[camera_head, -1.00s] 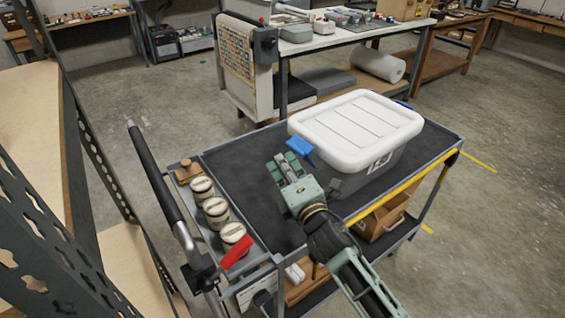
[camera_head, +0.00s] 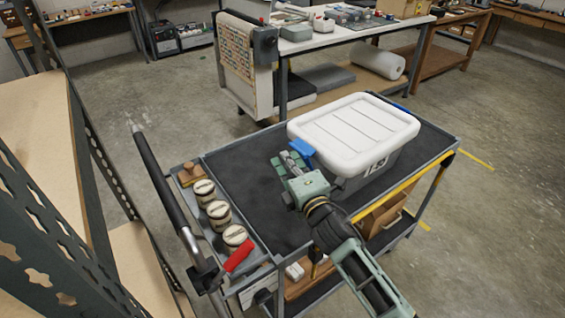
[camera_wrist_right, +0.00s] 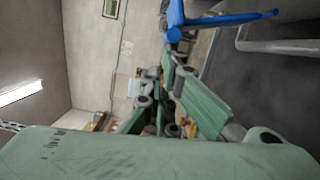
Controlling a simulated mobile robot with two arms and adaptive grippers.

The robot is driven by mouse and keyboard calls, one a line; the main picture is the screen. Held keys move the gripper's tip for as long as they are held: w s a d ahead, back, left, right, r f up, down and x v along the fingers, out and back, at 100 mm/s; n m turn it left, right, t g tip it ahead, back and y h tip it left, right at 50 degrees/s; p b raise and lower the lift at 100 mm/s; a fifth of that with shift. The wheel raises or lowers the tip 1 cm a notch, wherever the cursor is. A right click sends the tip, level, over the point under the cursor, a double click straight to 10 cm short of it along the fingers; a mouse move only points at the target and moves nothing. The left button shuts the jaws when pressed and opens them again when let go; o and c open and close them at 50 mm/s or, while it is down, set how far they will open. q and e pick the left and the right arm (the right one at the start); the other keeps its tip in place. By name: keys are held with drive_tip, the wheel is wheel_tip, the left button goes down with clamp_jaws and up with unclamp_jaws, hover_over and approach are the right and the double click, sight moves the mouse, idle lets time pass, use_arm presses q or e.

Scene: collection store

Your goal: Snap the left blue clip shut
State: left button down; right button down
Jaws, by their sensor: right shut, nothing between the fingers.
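A dark grey tote (camera_head: 382,168) with a white lid (camera_head: 355,130) stands on the cart's black top. In the right wrist view the blue clip (camera_wrist_right: 225,20) shows at the top, close beyond the fingers. My right gripper (camera_head: 285,163) is shut and empty, just left of and below the clip; contact cannot be made out. Its green fingers also fill the middle of the right wrist view (camera_wrist_right: 170,110). My left gripper is out of view.
A second blue clip (camera_head: 402,107) shows partly at the lid's far right. The black cart top (camera_head: 240,165) is clear left of the tote. Shelving stands at left.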

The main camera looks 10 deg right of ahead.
sight(296, 148)
drive_tip(key=shift+w+d+r+m+g+p, duration=0.15)
drive_tip(key=shift+w+d+r+m+p, duration=0.15)
drive_tip(key=shift+d+r+m+p, duration=0.5)
drive_tip(key=shift+w+d+r+m+g+p, duration=0.15)
drive_tip(key=shift+w+d+r+m+p, duration=0.3)
drive_tip(key=shift+p, duration=0.6)
drive_tip(key=shift+s+d, duration=0.15)
